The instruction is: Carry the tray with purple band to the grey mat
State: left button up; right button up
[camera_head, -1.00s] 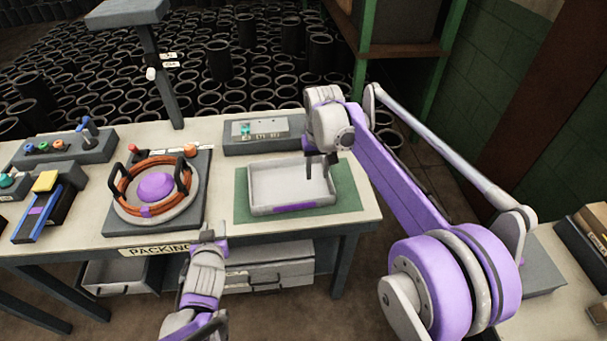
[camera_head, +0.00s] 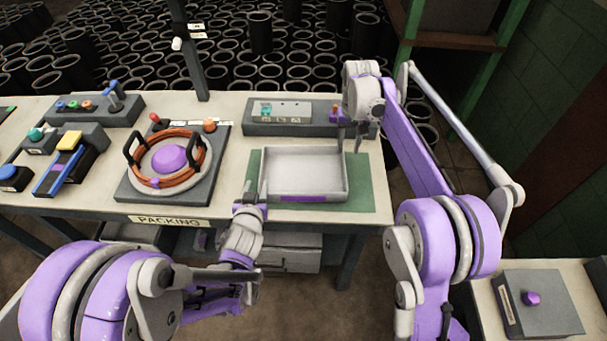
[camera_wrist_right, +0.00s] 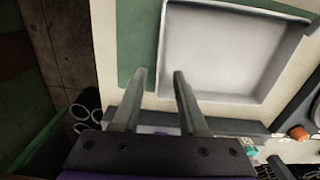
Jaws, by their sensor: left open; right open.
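The white tray with the purple band (camera_head: 303,170) lies flat and empty on a green mat (camera_head: 365,190) on the packing table. The purple band is on its near wall. My left gripper (camera_head: 257,192) is open at the tray's left side, near the front corner. My right gripper (camera_head: 349,147) is open at the right side, toward the back. In the right wrist view the tray (camera_wrist_right: 220,50) lies beyond my right gripper (camera_wrist_right: 159,72), with its near wall roughly in line with the gap. I cannot make out a grey mat for certain.
A ring fixture with orange coils (camera_head: 170,162) stands left of the tray. A grey panel box (camera_head: 285,117) stands behind it. A second table at the lower right bears a grey slab with a purple knob (camera_head: 531,298). Black sleeves (camera_head: 260,35) fill the floor behind.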

aim_at(261, 172)
pick_arm(q)
jog(key=x, duration=1)
jog(key=shift+w+f, duration=0.15)
jog(key=shift+w, duration=0.1)
pick_arm(e)
notch_tip(261, 172, down, 10)
jog(key=shift+f, duration=0.25)
pick_arm(q)
grip_shut()
pick_arm(e)
grip_shut()
